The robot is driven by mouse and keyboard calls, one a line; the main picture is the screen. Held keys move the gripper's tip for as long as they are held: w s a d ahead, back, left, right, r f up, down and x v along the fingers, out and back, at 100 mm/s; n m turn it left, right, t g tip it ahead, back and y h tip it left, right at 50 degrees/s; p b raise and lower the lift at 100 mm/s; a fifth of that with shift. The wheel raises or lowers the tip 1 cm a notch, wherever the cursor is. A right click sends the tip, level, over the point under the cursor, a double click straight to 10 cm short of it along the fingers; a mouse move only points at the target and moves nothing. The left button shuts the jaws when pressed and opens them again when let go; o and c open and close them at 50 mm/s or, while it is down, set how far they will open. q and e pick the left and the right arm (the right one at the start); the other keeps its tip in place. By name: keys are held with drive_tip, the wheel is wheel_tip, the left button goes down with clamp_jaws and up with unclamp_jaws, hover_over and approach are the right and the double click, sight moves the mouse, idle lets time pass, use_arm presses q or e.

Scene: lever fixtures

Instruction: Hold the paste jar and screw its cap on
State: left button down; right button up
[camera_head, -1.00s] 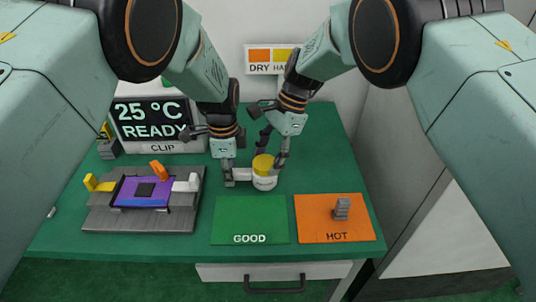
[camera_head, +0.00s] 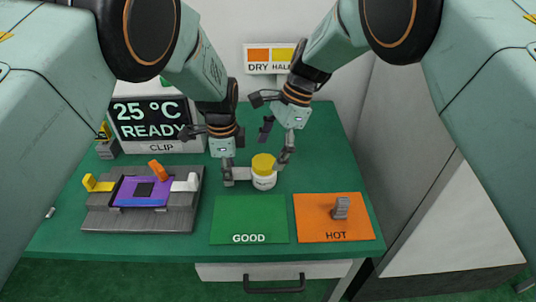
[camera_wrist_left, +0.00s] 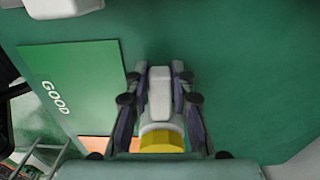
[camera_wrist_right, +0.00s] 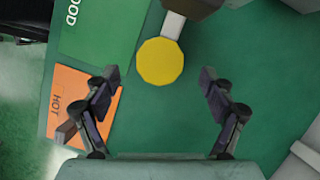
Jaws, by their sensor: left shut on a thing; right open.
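The paste jar (camera_head: 264,181) is white and stands upright on the green bench, with a pale handle-like block (camera_wrist_left: 160,92) on its side. The yellow cap (camera_head: 263,162) sits level on top of the jar; I cannot tell how tightly it is seated. It also shows from above in the right wrist view (camera_wrist_right: 160,62). My left gripper (camera_head: 236,176) is shut on the jar's block from the left. My right gripper (camera_head: 277,142) is open and empty, above the cap; in the right wrist view its fingers (camera_wrist_right: 160,73) stand wide apart on either side of it, not touching.
A green GOOD mat (camera_head: 249,215) and an orange HOT mat (camera_head: 315,225) with a small grey piece (camera_head: 341,208) lie in front. A grey fixture (camera_head: 99,218) holding a purple plate (camera_head: 142,190) is at left. A READY display (camera_head: 150,120) stands behind.

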drive_tip(key=v, duration=1)
drive_tip(key=shift+s, duration=0.1)
use_arm(q)
drive_tip(key=c, duration=1.1)
unclamp_jaws()
drive_tip(key=shift+o, duration=0.2)
drive_tip(key=shift+r, duration=0.1)
wheel_tip(320, 180, up, 7)
drive_tip(key=shift+r, duration=0.2)
drive_tip(key=shift+f, duration=0.1)
